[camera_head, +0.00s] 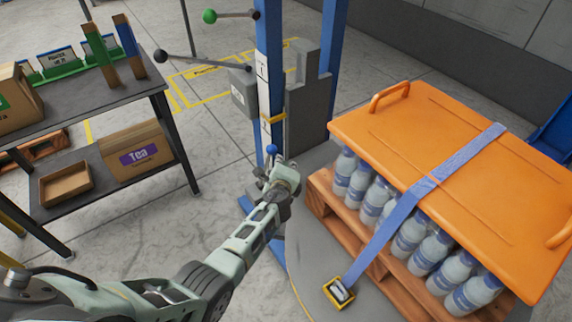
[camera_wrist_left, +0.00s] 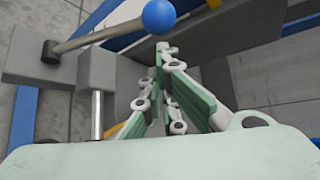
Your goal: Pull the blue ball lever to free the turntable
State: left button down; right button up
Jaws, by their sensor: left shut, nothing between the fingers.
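The blue ball (camera_head: 271,149) of the lever shows just beyond my left gripper (camera_head: 277,168), low by the blue post. In the left wrist view the blue ball (camera_wrist_left: 159,16) sits at the top, at the end of a metal rod (camera_wrist_left: 100,34) from a grey block. My left gripper also shows there (camera_wrist_left: 164,55); its fingers are shut and empty, with the ball just past their tips, not between them. Whether the fingers touch the lever I cannot tell. The grey round turntable (camera_head: 316,262) lies under the loaded pallet. My right gripper is not in view.
A pallet (camera_head: 340,222) of bottles with an orange cover (camera_head: 400,130) and blue strap stands right. Levers with a green ball (camera_head: 210,16) and a black ball (camera_head: 160,56) stick out from the post (camera_head: 268,70). A shelf (camera_head: 110,105) with boxes stands left.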

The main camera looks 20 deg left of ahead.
pick_arm(q)
jog(key=b+x, duration=0.1)
jog(key=x, duration=0.2)
jog(key=shift+w+f+b, duration=0.1)
jog(key=shift+w+b, duration=0.1)
jog(key=shift+b, duration=0.15)
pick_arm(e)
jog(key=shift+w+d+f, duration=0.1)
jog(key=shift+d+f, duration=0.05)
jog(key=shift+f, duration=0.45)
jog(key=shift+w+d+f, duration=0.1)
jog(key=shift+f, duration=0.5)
pick_arm(q)
jog(key=shift+s, duration=0.1)
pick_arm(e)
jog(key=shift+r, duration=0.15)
